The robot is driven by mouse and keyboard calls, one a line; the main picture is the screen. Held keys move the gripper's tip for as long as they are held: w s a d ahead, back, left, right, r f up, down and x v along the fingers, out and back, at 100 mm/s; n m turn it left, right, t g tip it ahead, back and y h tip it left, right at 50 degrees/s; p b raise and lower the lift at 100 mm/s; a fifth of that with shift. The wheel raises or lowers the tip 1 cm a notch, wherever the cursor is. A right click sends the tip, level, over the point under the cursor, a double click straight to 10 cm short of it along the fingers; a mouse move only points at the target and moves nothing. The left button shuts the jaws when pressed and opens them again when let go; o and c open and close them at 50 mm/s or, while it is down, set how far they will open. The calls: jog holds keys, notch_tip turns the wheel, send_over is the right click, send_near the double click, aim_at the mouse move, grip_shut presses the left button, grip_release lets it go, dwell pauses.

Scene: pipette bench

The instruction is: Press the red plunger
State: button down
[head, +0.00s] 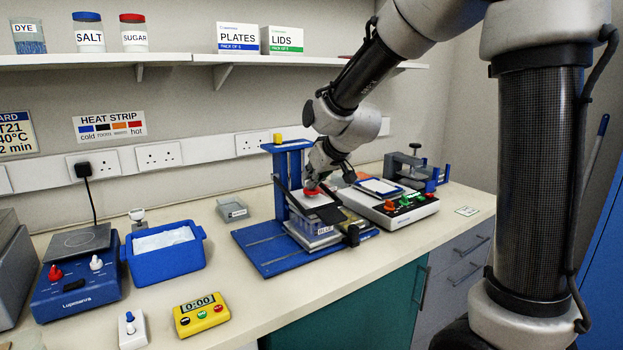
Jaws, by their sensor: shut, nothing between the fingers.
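The red plunger (312,192) is a small round red knob on top of a pale plate in the blue stand (262,251). A clear box with a label (317,236) sits under that plate on the stand's base. My gripper (313,183) is shut and empty, pointing down, with its fingertips at the top of the red plunger. The gripper partly hides the plunger, and I cannot tell whether they touch.
A white device (418,213) with coloured knobs stands close to the right of the stand. A grey tray (233,208) and blue tub (133,262) are to the left. A yellow timer (201,314) lies in front. A shelf (170,58) runs along the wall above.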

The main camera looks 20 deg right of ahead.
aim_at(313, 191)
jog(key=r, duration=0.2)
jog(key=s+r, duration=0.1)
jog(key=r, duration=0.1)
jog(key=shift+r, duration=0.4)
jog(key=v, duration=0.8)
jog(key=shift+s+d+r, duration=0.15)
jog(key=shift+s+r, duration=0.05)
jog(key=shift+r, duration=0.05)
jog(key=s+d+f+m+g+h, duration=0.1)
jog(key=s+d+f, duration=0.2)
jog(key=s, duration=0.6)
jog(key=s+d+f+m+g+h, duration=0.1)
jog(key=s+d+f+g, duration=0.1)
jog(key=s+d, duration=0.3)
jog(key=s+d+f+m+g, duration=0.1)
jog(key=s+d+f, duration=0.2)
jog(key=s, duration=1.1)
jog(key=shift+d+f+m+h, duration=0.3)
jog(key=shift+d+f+h, duration=0.1)
jog(key=shift+d, duration=0.2)
